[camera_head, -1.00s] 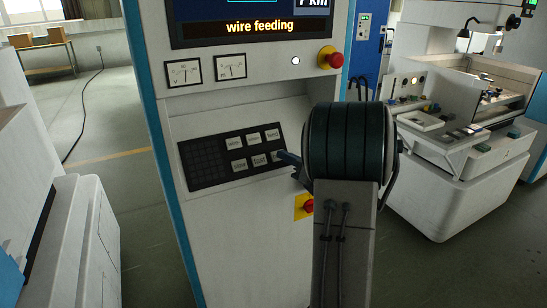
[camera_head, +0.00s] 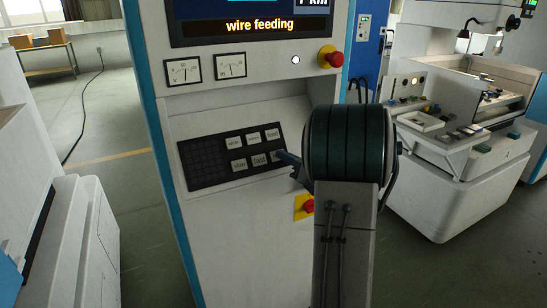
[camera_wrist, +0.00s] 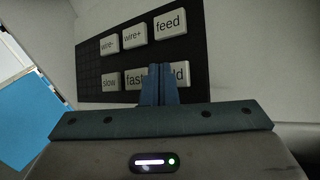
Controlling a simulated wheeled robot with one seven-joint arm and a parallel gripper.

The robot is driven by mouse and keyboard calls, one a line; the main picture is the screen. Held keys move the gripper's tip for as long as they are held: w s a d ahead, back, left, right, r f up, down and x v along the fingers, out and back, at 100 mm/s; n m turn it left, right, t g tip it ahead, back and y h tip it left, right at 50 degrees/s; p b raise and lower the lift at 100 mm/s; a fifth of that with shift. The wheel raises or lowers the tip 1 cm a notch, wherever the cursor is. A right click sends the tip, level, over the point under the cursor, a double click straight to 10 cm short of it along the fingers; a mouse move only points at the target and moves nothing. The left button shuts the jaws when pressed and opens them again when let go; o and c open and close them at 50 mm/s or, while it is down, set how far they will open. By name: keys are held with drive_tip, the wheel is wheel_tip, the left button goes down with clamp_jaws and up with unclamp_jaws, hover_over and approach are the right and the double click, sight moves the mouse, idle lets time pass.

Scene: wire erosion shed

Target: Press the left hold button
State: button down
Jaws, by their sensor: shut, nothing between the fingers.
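The hold button (camera_wrist: 182,70) is a pale key at the right end of the lower row on a dark keypad (camera_head: 205,165). In the wrist view my fingers hide its left part, so only "ld" shows. My gripper (camera_wrist: 160,68) has its blue fingers together and empty, pointing at the keypad. They also cover the right edge of the fast key (camera_wrist: 134,82). In the head view my gripper (camera_head: 281,155) reaches the lower right of the keypad, over the hold key. I cannot tell whether the fingertips touch it. Only one hold key is in view.
The keys wire- (camera_wrist: 109,44), wire+ (camera_wrist: 134,37), feed (camera_wrist: 170,24) and slow (camera_wrist: 110,81) are close by. The screen (camera_head: 250,25) reads "wire feeding". Red knobs sit at upper right (camera_head: 330,58) and below the keypad (camera_head: 307,206). Open floor (camera_head: 105,120) lies left.

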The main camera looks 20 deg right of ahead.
drive_tip(key=shift+w+f, duration=0.25)
drive_tip(key=shift+w, duration=0.05)
idle(0.4)
drive_tip(key=shift+r, duration=0.1)
drive_tip(key=shift+s+r, duration=0.4)
drive_tip(key=shift+s, duration=0.25)
drive_tip(key=s+r, duration=0.1)
drive_tip(key=s, duration=0.1)
drive_tip(key=s+r+p, duration=0.1)
drive_tip(key=s+r, duration=0.1)
idle(0.6)
idle(0.5)
